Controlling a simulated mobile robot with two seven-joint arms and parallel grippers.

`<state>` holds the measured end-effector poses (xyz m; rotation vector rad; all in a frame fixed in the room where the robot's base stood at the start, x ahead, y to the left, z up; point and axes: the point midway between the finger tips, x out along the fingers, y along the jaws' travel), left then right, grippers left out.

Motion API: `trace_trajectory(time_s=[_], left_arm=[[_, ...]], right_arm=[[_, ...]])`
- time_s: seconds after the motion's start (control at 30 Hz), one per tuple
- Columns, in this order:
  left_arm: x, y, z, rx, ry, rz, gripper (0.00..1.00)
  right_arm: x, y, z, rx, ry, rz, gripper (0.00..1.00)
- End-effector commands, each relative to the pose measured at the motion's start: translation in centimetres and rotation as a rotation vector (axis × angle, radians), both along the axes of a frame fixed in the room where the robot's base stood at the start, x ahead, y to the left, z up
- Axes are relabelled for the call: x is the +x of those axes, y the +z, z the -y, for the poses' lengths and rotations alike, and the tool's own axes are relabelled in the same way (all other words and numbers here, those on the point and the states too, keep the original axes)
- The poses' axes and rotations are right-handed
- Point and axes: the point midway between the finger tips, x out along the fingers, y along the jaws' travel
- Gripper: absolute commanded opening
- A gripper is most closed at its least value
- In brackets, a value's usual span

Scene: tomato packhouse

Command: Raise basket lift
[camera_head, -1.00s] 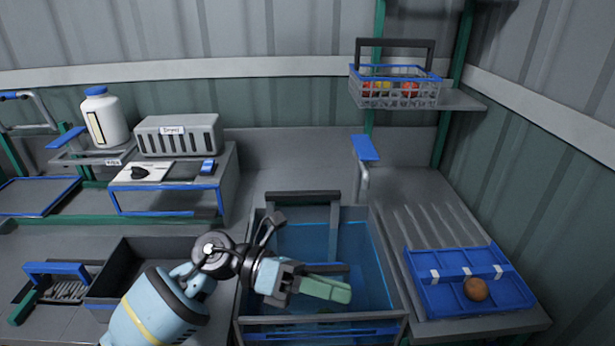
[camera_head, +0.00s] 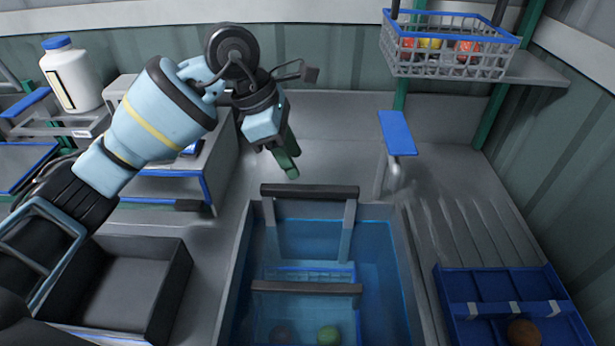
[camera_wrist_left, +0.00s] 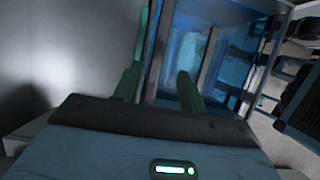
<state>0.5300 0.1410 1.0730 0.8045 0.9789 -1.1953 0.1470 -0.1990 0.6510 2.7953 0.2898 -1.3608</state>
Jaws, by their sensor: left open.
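The water tub (camera_head: 232,290) stands at bottom centre in the head view. A frame with a dark top bar (camera_head: 310,191) and grey uprights rises at its back. A second dark bar (camera_head: 306,288) crosses above a blue basket (camera_head: 315,272) low in the water. A green round item (camera_head: 329,335) and a darker one lie there. I cannot tell which bar works the lift. My left gripper (camera_head: 289,168) is open and empty, appearing just above and left of the back bar, fingers pointing down. In the left wrist view its green fingers (camera_wrist_left: 158,82) are spread, with the tub beyond.
A blue-topped post (camera_head: 397,133) stands right of the tub's back. A wire basket of fruit (camera_head: 450,67) sits on a shelf at upper right. A blue divided tray (camera_head: 460,300) is at lower right, and an empty grey bin (camera_head: 122,285) at lower left.

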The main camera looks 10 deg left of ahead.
Motion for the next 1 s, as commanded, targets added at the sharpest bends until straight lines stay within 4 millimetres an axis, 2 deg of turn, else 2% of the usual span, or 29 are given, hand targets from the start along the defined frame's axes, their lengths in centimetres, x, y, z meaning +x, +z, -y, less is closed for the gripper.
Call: trace_trajectory(time_s=[0.3, 0.5, 0.87, 1.0], left_arm=[[0.2, -4.3, 1.8, -0.002, -0.002, -0.004, 0.42], [0.5, -6.2, 2.6, -0.002, 0.0, -0.002, 0.42], [0.5, -6.7, 2.8, -0.002, -0.001, -0.001, 0.42], [0.5, -6.7, 2.8, -0.002, 0.0, -0.001, 0.26]], right_arm=[[0.2, 0.2, 0.0, 0.001, 0.0, 0.004, 0.42], [0.9, 0.6, -0.1, 0.002, 0.0, 0.02, 0.42], [1.2, 0.8, 0.0, 0.001, 0.002, 0.028, 0.42], [1.1, 0.7, 0.0, 0.0, 0.003, 0.027, 0.42]])
